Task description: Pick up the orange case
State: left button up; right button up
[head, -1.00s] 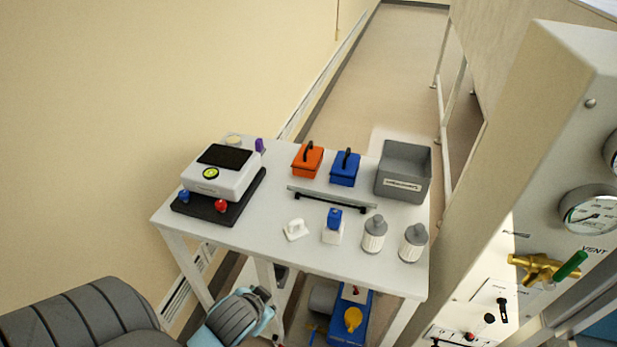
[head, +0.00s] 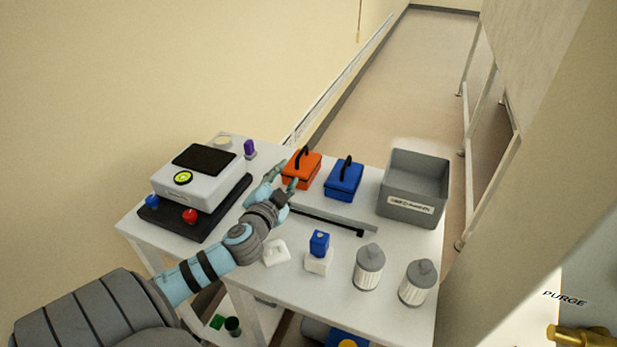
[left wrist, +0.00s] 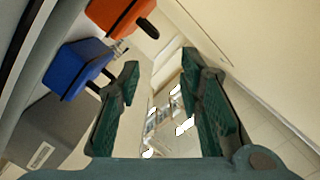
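The orange case (head: 301,170), with a dark handle on top, sits on the white table (head: 304,290) near its back edge. It also shows at the top of the left wrist view (left wrist: 122,15). My left gripper (head: 281,184) is over the table just in front and left of the orange case. In the left wrist view its two fingers (left wrist: 160,100) are spread wide with nothing between them; the case lies outside them. I cannot tell from the head view whether a finger touches the case. My right gripper is not in view.
A blue case (head: 343,181) stands right of the orange one, then a grey bin (head: 412,190). A scale (head: 194,176) on a black base is left. A grey bar (head: 335,217) lies in front of the cases. Two bottles (head: 368,268) stand at the front right.

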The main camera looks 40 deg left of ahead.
aim_at(300, 155)
pick_arm(q)
jog(key=shift+f+b, duration=0.35)
jog(key=shift+f, duration=0.35)
jog(key=x, duration=1.3)
jog(key=shift+w+a+r, duration=0.1)
jog(key=shift+w+r, duration=0.15)
jog(key=shift+w, duration=0.15)
jog(key=shift+w+a+f, duration=0.15)
jog(key=shift+w, duration=0.25)
jog(key=shift+s, duration=0.15)
grip_shut()
